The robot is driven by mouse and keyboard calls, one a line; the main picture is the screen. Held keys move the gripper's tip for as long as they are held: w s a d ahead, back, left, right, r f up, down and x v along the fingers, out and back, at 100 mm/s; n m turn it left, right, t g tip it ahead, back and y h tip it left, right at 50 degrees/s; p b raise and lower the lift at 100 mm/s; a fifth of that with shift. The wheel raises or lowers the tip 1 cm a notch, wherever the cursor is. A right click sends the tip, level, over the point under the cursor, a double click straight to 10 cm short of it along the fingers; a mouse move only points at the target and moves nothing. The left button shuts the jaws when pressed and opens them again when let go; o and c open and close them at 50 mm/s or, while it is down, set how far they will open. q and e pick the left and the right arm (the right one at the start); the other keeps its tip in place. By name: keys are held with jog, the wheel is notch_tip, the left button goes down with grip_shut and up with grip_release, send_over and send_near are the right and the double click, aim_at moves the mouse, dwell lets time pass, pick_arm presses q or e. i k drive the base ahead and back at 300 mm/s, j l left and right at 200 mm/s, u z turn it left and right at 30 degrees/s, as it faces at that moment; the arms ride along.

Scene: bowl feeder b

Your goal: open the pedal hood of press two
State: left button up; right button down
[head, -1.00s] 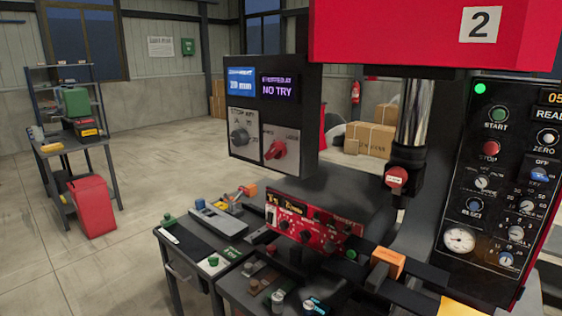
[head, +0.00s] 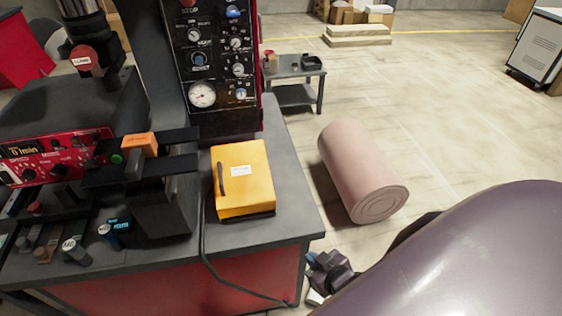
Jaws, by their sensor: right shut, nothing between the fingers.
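A yellow hood (head: 240,178) with a black handle on its left side and a white label sits on the grey bench top (head: 285,170), right of the press. It looks closed, with a dark base edge under its front. What is under it is hidden. A black cable runs down beside it over the bench's front edge. My right gripper (head: 320,272) is at the bench's front right corner, lower right of the hood and apart from it. It is shut and empty, partly hidden by my arm. My left gripper is not in view.
The press control panel (head: 215,60) stands behind the hood. A black bracket with an orange block (head: 139,144) is to its left, beside a red control box (head: 50,155). A pink roll (head: 362,170) lies on the floor at right. A small grey table (head: 297,78) stands behind.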

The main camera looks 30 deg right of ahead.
aim_at(244, 184)
jog(key=z, duration=0.75)
jog(key=i+j, duration=0.15)
jog(key=j, duration=0.15)
